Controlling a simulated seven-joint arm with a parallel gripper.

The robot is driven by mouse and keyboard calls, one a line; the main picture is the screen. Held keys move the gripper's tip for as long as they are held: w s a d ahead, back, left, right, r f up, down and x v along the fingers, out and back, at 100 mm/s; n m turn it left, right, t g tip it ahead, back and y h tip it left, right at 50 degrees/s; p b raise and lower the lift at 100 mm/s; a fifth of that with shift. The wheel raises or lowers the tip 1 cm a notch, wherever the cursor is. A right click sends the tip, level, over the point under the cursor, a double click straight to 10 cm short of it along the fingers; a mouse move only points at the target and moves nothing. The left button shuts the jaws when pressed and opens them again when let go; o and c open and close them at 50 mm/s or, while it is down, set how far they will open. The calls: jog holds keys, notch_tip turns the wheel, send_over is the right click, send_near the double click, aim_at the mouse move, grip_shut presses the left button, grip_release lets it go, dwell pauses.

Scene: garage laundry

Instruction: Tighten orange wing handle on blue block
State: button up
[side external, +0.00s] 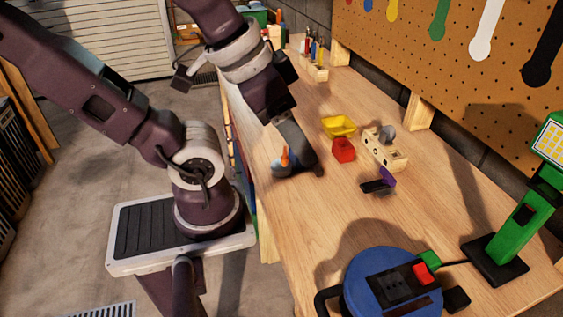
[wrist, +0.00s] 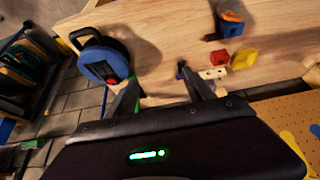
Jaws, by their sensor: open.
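The blue block (wrist: 232,5) with the orange wing handle (wrist: 232,16) is at the top right of the wrist view, partly cut off by the frame edge. In the side view the orange handle (side external: 284,156) stands up on the light blue block (side external: 283,164), close to the bench's near long edge. My dark hand hangs beside and partly in front of it there. My gripper (wrist: 159,73) is open, with its two fingers wide apart and nothing between them. In the wrist view the fingers are clear of the blue block. How tight the handle is cannot be told.
A red block (side external: 343,150), a yellow bin (side external: 339,126), a light wooden block (side external: 384,149) and a purple-and-black piece (side external: 378,184) lie nearby. A round blue device (side external: 385,270) and a green stand (side external: 515,225) are at the front. A pegboard (side external: 440,60) backs the bench.

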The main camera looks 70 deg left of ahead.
jog(key=shift+o, duration=1.3)
jog(key=shift+w+a, duration=0.2)
jog(key=m+g+y, duration=0.2)
jog(key=m+g, duration=0.2)
jog(key=g, duration=0.6)
send_near(285, 152)
jog(key=x, duration=0.8)
jog(key=shift+r, duration=0.1)
jog(key=shift+s+f, duration=0.1)
jog(key=shift+f, duration=0.25)
